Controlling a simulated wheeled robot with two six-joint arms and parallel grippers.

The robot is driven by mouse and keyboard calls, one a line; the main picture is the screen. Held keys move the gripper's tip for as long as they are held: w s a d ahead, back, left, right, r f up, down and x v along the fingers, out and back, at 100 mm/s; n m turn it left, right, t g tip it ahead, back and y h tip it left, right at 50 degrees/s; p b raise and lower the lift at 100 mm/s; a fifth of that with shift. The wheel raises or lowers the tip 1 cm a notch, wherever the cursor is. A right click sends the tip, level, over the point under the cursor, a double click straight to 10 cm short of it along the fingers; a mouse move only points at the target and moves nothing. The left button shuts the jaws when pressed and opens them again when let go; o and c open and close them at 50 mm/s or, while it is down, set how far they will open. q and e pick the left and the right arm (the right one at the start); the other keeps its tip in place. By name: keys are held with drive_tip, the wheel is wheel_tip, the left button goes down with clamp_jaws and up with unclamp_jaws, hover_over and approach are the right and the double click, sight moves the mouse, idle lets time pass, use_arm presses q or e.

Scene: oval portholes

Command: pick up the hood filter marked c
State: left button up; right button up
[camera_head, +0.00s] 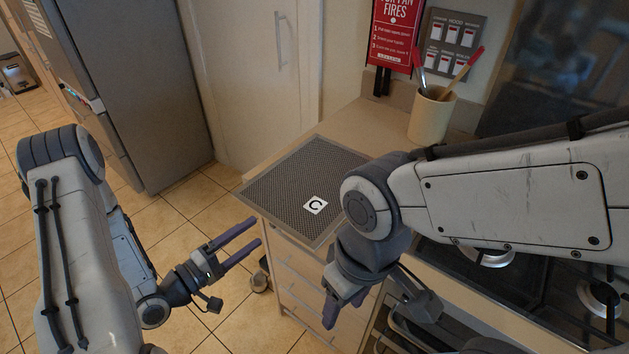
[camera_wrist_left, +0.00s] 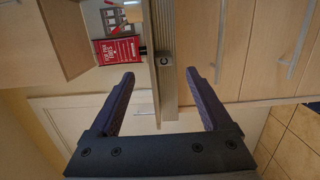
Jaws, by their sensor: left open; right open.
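The hood filter marked C (camera_head: 285,187) is a flat grey mesh panel with a thin frame and a white C label. It lies on the counter, its front corner at the counter's edge. In the left wrist view the filter (camera_wrist_left: 152,85) shows nearly edge-on between the finger directions. My left gripper (camera_head: 256,231) is open and empty, just off the counter's left edge beside the filter, its fingers pointing towards it. It also shows in the left wrist view (camera_wrist_left: 160,80). My right gripper (camera_head: 345,298) is open, hanging in front of the counter; my right arm covers the filter's right part.
A beige utensil crock (camera_head: 431,115) stands at the back of the counter, near a red fire sign (camera_head: 395,35) and a switch panel (camera_head: 452,42). A stove (camera_head: 545,275) is at the right. Drawers (camera_head: 300,285) are below the filter. Tiled floor (camera_head: 185,205) is open at left.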

sight(277, 218)
use_arm(q)
drive_tip(key=p+x, duration=0.1)
drive_tip(key=x, duration=0.6)
drive_tip(key=shift+w+d+f+p, duration=0.1)
drive_tip(key=shift+d+p, duration=0.1)
drive_tip(key=shift+p, duration=0.15)
drive_tip(key=shift+w+d, duration=0.3)
drive_tip(key=shift+w, duration=0.05)
clamp_jaws()
